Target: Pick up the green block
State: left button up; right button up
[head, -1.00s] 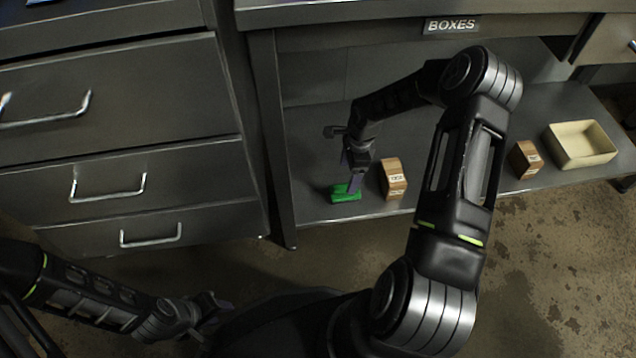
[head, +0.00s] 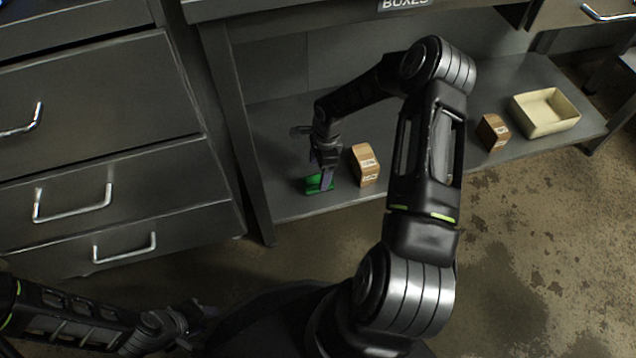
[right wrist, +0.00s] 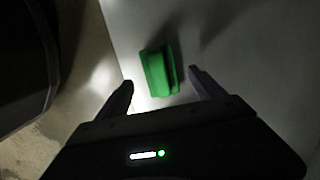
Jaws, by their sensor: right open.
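The green block (head: 313,186) lies on the low shelf (head: 400,180) under the BOXES sign, near the shelf's front left. My right gripper (head: 322,184) reaches down to it and partly hides it in the head view. In the right wrist view the green block (right wrist: 158,72) shows just ahead of and between the two fingertips of my right gripper (right wrist: 160,78). The fingers are apart and hold nothing. My left gripper (head: 200,318) is low at the left, over the floor and far from the block; its jaws are too unclear to read.
A brown box with a white label (head: 365,166) stands just right of my right gripper. Another brown box (head: 493,132) and an open cream bin (head: 546,112) stand further right on the shelf. A drawer cabinet (head: 110,190) is at the left.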

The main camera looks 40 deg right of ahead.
aim_at(318, 177)
notch_tip(318, 177, down, 4)
jog(key=shift+a+f+b, duration=0.15)
jog(key=shift+f+b, duration=0.05)
jog(key=shift+b, duration=0.75)
jog(key=c, duration=1.5)
